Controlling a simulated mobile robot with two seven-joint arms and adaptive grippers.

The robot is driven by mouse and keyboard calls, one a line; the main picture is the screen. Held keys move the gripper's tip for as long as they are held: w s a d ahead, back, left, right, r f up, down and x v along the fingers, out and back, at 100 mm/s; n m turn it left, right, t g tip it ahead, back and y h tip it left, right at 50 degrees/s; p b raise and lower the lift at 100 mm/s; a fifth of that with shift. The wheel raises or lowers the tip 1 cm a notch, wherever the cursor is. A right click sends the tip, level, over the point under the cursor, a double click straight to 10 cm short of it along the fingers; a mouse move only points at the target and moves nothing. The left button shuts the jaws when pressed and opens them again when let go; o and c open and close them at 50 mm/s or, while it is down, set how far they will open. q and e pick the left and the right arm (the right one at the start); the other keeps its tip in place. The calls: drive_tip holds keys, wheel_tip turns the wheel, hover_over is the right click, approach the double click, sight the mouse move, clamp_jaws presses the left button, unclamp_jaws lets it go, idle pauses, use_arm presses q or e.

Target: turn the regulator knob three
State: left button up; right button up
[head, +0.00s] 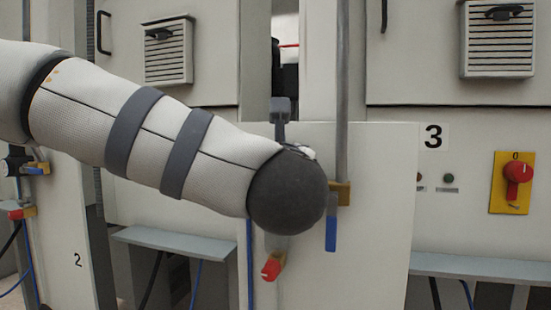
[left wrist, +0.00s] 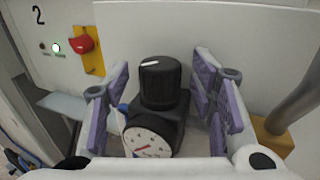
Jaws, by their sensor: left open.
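The regulator knob (left wrist: 160,82) is black, ribbed and round, with a white mark on its top. It sits upright on a dark regulator body with a round white gauge (left wrist: 150,143) facing the camera. Gaps show between the knob and both fingers. In the head view my left arm comes in from the left and hides the knob and the gripper's fingers. My right gripper is not in view.
A vertical grey pipe (head: 342,70) with a brass fitting (head: 340,193) and blue handle (head: 331,234) stands close right of my arm. A red-handled valve (head: 271,268) hangs below. A red rotary switch (head: 517,175) on a yellow plate is at the far right.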

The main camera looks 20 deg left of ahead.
use_arm(q)
drive_tip(key=v, duration=1.2)
